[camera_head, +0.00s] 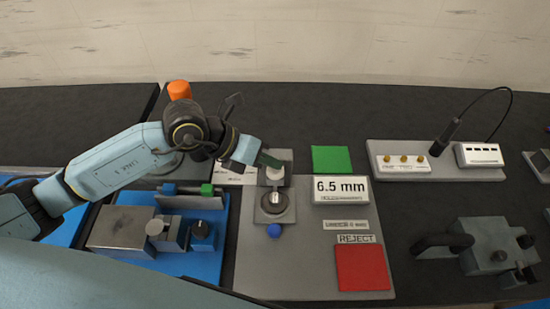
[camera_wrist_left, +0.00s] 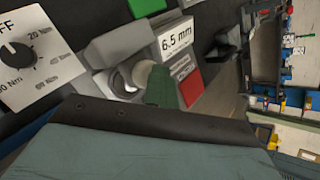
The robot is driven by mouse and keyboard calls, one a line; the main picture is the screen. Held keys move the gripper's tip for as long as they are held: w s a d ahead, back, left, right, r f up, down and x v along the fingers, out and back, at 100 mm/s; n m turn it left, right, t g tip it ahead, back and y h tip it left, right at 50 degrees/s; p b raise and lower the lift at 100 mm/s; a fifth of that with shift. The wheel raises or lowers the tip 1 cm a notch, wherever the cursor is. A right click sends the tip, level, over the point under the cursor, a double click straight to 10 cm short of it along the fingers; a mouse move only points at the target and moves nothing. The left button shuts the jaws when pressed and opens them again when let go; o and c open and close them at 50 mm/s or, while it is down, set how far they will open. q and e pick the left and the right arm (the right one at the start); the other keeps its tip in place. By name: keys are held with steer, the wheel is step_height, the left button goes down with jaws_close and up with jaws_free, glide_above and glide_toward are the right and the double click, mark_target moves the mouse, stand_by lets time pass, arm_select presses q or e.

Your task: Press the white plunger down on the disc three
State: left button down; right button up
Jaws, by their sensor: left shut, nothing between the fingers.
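The white plunger (camera_head: 275,174) sits on a grey block at the top of the grey station plate, just behind a metal disc (camera_head: 274,202) in a square holder. A silver ring-shaped part (camera_wrist_left: 124,84) shows beside the plunger there. My right gripper is not in view.
A 6.5 mm sign (camera_head: 341,190), a green pad (camera_head: 331,159) and a red reject pad (camera_head: 362,267) lie to the right. A blue ball-like knob (camera_head: 274,231) is in front of the disc. A blue fixture (camera_head: 165,263) stands left. A dial panel (camera_wrist_left: 38,50) is close in the wrist view.

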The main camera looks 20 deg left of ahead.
arm_select(q)
steer(key=shift+s+f, duration=0.25)
steer(key=shift+f, duration=0.5)
steer(key=shift+r, duration=0.1)
steer(key=shift+w+r+p, duration=0.2)
steer(key=shift+r+p, duration=0.45)
steer(key=shift+r, duration=0.3)
steer(key=shift+r+p, duration=1)
steer(key=shift+r, duration=0.55)
steer(key=shift+r, duration=0.1)
step_height(320, 180, up, 5)
steer(key=p, duration=0.4)
